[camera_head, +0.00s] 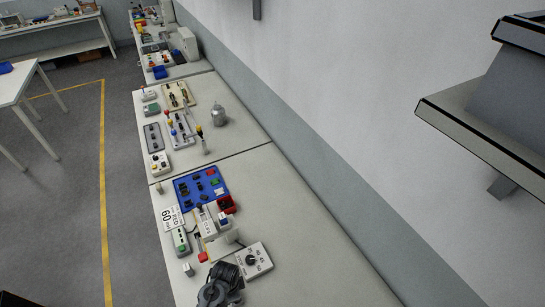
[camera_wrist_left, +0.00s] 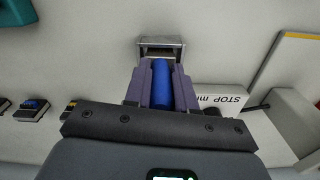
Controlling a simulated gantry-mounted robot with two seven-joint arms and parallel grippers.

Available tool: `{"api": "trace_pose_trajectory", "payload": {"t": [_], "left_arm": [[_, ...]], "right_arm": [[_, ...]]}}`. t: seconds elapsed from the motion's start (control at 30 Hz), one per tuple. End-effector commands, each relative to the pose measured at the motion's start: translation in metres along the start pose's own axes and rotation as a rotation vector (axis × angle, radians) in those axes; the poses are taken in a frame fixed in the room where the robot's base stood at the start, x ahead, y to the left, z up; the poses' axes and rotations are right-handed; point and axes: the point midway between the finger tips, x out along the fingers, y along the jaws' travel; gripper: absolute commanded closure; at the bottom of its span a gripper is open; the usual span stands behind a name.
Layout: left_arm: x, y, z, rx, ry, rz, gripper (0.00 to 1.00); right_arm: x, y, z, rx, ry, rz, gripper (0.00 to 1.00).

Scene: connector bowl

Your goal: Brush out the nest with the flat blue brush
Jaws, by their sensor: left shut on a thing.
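In the left wrist view my left gripper (camera_wrist_left: 162,72) is shut on a blue cylindrical handle (camera_wrist_left: 162,88), which lies between its two purple-grey fingers. I take the handle to be the brush. Its bristle end is not clearly seen. Just beyond the fingertips is a small grey metal box-like piece (camera_wrist_left: 160,42) with a dark opening, perhaps the nest. The handle's far end points at it; I cannot tell whether they touch.
In the left wrist view a white block with "STOP" lettering (camera_wrist_left: 220,97) lies close right of the fingers. Small dark blocks (camera_wrist_left: 30,108) lie left. The head view shows a long bench (camera_head: 310,265) with panels and connectors; its wall-side strip is clear.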

Motion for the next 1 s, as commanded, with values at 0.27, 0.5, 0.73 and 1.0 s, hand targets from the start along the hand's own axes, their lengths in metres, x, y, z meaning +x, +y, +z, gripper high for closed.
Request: {"api": "trace_pose_trajectory", "payload": {"t": [0.27,0.5,0.73,1.0], "left_arm": [[-0.024,0.0,-0.001,0.001,0.0,-0.004,1.0],[-0.062,0.001,-0.003,0.0,0.001,-0.004,1.0],[-0.09,0.002,-0.003,0.001,0.0,-0.002,1.0],[-0.102,0.002,-0.003,0.001,-0.001,-0.001,1.0]], "right_arm": [[0.002,-0.002,0.001,0.006,0.0,-0.005,0.57],[0.006,-0.002,0.002,0.008,0.0,-0.006,0.57],[0.006,-0.002,0.002,0.008,0.0,-0.006,0.57],[0.006,-0.001,0.002,0.002,0.0,-0.002,0.57]]}}
